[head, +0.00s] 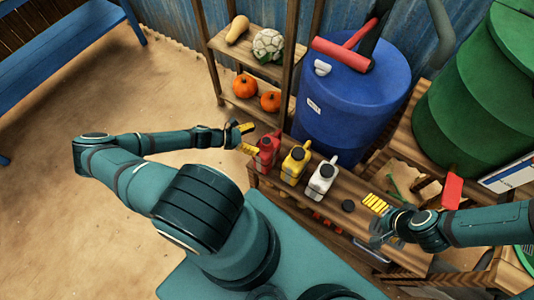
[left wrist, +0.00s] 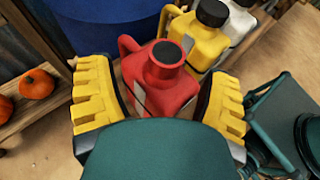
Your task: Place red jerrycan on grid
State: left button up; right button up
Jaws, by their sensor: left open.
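The red jerrycan (head: 267,153) with a black cap stands upright at the left end of a wooden bench, beside a yellow jerrycan (head: 295,163) and a white one (head: 321,180). My left gripper (head: 246,139) is open at the red jerrycan's left side. In the left wrist view the red jerrycan (left wrist: 160,82) shows between the two spread yellow fingers (left wrist: 158,105); its lower part is hidden. My right gripper (head: 380,217) is over the bench's right part, one yellow finger pad showing clearly; its opening is unclear. I cannot clearly make out a grid.
A blue barrel (head: 350,105) stands behind the jerrycans, with a red-handled tool on top. A shelf (head: 238,100) with pumpkins is at the back left. A green barrel (head: 478,95) stands at right.

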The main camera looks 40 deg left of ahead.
aim_at(264, 141)
pick_arm(q)
jog(key=x, duration=0.5)
jog(key=shift+s+d+r, duration=0.15)
jog(key=shift+d+r, duration=0.05)
jog(key=shift+d, duration=0.15)
grip_shut()
